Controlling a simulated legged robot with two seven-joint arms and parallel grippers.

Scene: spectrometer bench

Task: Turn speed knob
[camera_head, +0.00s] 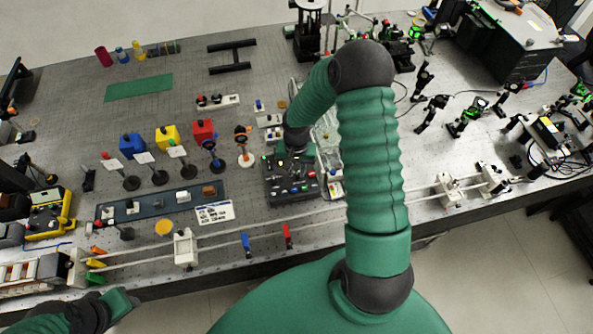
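A dark control box (283,190) with several small coloured buttons and knobs sits near the front middle of the bench. I cannot tell which knob is the speed knob. My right arm arches over the bench, and my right gripper (292,155) points down at the back edge of the box. Its fingertips are small and partly hidden by my arm, so I cannot see whether they touch a knob or are open. My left gripper (125,303) is low at the left, in front of the bench's front edge and away from the box. Its fingers are not clear.
Blue (131,145), yellow (167,136) and red (203,129) blocks stand left of the box, with several small posts before them. A rail with a white carriage (185,248) runs along the front. A green mat (139,88) lies back left. Optics crowd the right side.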

